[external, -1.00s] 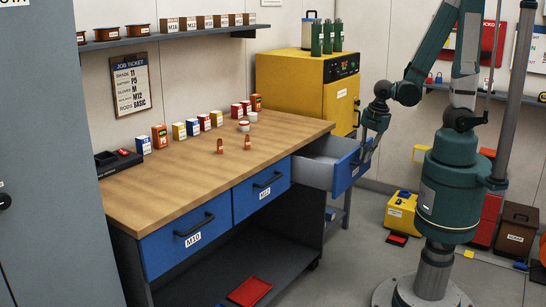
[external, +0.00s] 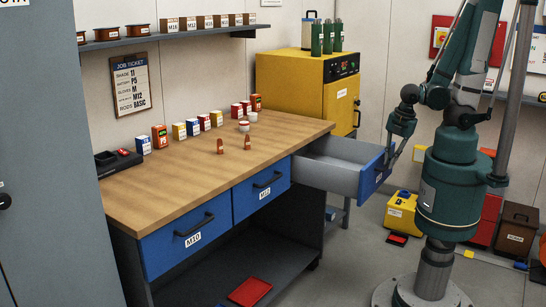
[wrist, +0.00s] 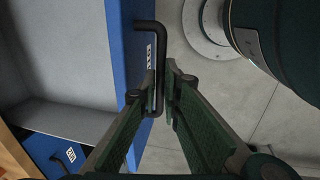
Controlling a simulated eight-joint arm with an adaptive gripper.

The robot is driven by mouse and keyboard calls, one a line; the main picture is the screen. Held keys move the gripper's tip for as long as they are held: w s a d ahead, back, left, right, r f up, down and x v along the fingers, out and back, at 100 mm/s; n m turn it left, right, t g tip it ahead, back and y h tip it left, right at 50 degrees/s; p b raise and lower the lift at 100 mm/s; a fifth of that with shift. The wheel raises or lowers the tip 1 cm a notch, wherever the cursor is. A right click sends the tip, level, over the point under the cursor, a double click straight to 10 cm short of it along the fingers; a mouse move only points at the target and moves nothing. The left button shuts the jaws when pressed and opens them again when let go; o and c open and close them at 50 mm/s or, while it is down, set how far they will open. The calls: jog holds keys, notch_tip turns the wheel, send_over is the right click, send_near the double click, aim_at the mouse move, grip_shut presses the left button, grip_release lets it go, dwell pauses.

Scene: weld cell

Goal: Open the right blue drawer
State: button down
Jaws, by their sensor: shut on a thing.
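The right blue drawer (external: 374,176) is pulled well out from the right end of the workbench (external: 215,160). Its grey inside shows and looks empty. In the wrist view its blue front (wrist: 137,50) runs up the picture, with a black bar handle (wrist: 158,60) on it. My gripper (wrist: 165,98) has its green fingers on either side of the handle and is shut on it. In the external view my gripper (external: 392,158) is at the drawer's outer face, partly hiding the label there.
Two other blue drawers, the M12 drawer (external: 262,192) and the M10 drawer (external: 186,236), are shut. A yellow oven (external: 300,90) stands behind the drawer. A yellow case (external: 400,212) is on the floor close to my base. Small boxes line the bench's back.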

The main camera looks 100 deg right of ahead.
jog(key=c, duration=2.8)
grip_release()
jog(key=shift+r, duration=0.35)
jog(key=shift+a+r, duration=0.1)
jog(key=shift+r, duration=0.25)
jog(key=shift+s+r, duration=0.1)
jog(key=shift+s+a+r, duration=0.25)
jog(key=shift+r, duration=1.45)
jog(key=shift+s+a+r, duration=0.2)
jog(key=shift+r, duration=1.45)
jog(key=shift+s+a+r, duration=0.25)
jog(key=shift+r, duration=1.45)
